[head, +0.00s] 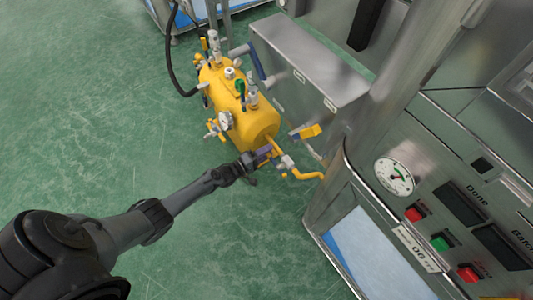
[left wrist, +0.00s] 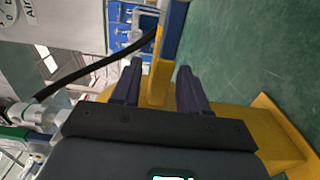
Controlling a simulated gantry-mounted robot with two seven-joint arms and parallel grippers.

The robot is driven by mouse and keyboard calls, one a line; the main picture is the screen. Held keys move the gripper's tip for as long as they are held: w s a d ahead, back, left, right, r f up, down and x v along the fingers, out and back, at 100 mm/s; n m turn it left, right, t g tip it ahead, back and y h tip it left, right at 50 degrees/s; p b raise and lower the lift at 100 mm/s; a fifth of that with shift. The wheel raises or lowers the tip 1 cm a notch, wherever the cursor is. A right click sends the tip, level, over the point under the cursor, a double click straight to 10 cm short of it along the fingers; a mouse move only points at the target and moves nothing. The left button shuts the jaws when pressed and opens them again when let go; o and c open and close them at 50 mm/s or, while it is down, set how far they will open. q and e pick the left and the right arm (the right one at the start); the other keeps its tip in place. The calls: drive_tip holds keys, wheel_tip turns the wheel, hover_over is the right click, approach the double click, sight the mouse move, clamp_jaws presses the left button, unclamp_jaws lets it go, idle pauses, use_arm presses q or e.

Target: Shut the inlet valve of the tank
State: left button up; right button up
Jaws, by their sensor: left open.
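The yellow tank (head: 240,105) lies on the green floor beside the steel machine, with gauges and fittings on top. A yellow pipe (head: 307,175) runs from its near end towards the machine. A valve fitting (head: 287,162) sits on this pipe, and a yellow lever (head: 310,131) stands just above it. My left gripper (head: 264,154) is at the near end of the tank, close to this valve. In the left wrist view its two dark fingers (left wrist: 157,88) are apart, with a narrow yellow part (left wrist: 155,75) showing between them. Contact cannot be told. My right gripper is out of view.
The steel machine with a dial (head: 394,176) and red and green buttons (head: 440,242) stands at the right. A black hose (head: 170,60) runs down at the tank's far end. Floor at left is clear.

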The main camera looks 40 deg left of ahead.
use_arm(q)
drive_tip(key=shift+w+d, duration=0.1)
clamp_jaws()
idle(0.3)
